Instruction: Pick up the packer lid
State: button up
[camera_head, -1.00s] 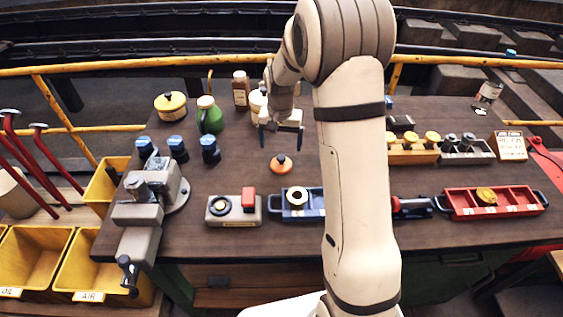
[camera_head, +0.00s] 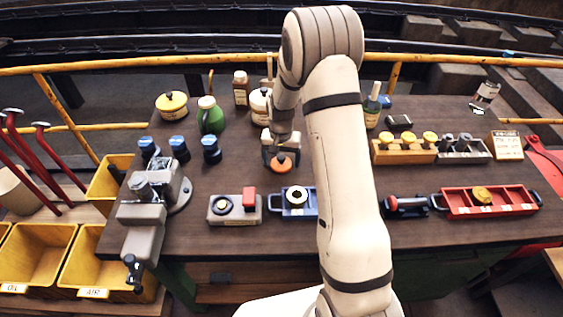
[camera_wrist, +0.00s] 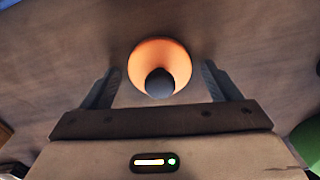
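The packer lid looks to be the small orange disc with a dark knob (camera_head: 282,165), lying on the brown bench top behind the blue tray. In the wrist view the orange lid (camera_wrist: 160,66) sits between the two finger tips, its dark knob toward my palm. My gripper (camera_head: 281,156) is open, pointing down at the lid, with one finger on each side. In the wrist view a gap shows between the lid and each finger of my gripper (camera_wrist: 162,72). I cannot tell the exact height of the fingertips over the bench.
A blue tray with a ring (camera_head: 296,198) and a grey box with a red block (camera_head: 234,208) stand in front. Several dark blue-capped pots (camera_head: 180,149) and a vise (camera_head: 150,205) are left. A green bottle (camera_head: 209,117) and cream jar (camera_head: 260,107) stand behind.

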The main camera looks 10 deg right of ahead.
jog(key=c, duration=0.8)
